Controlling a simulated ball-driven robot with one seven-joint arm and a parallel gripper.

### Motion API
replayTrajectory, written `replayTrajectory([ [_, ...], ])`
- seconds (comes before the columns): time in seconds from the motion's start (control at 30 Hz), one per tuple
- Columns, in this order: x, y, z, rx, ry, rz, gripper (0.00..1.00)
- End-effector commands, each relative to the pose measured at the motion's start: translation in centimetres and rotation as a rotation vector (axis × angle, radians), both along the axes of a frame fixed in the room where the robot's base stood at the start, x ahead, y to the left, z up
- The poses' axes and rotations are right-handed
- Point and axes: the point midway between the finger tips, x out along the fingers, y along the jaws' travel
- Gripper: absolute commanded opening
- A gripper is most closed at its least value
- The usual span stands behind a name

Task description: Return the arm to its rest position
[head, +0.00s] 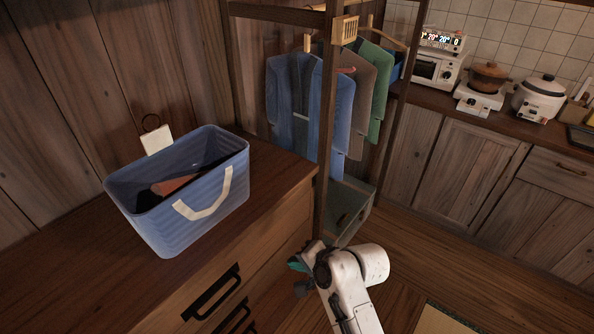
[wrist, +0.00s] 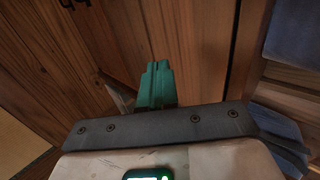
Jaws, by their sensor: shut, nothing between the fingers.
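My white arm reaches up from the bottom of the head view, in front of the wooden dresser. My gripper (head: 296,264) is at its end, with teal fingertips beside the dresser's right front corner. In the wrist view the teal fingers (wrist: 155,85) are together, with nothing between them. Wood panels fill the space beyond them.
A blue basket (head: 190,215) with a reddish item inside stands on the dresser top (head: 85,260). A clothes rack (head: 327,90) with several hung jackets stands behind. A kitchen counter (head: 480,130) with appliances runs along the right. Floor (head: 450,270) is open right of my arm.

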Motion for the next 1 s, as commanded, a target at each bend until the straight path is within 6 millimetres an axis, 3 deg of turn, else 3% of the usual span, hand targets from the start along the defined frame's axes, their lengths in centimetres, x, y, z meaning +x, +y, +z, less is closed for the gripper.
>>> replayTrajectory([
  [0.17,-0.8,-0.9,-0.6,-0.025,-0.003,0.009,0.00],
  [0.27,-2.9,-3.2,-1.8,-0.098,-0.010,0.040,0.00],
  [0.37,-6.6,-7.0,-3.5,-0.216,-0.017,0.094,0.00],
  [0.5,-13.0,-12.9,-5.2,-0.399,-0.002,0.193,0.00],
  [0.7,-22.9,-20.3,-5.7,-0.626,0.067,0.347,0.00],
  [0.9,-31.2,-25.2,-4.3,-0.769,0.158,0.483,0.00],
  [1.0,-33.6,-26.4,-3.7,-0.804,0.187,0.526,0.00],
])
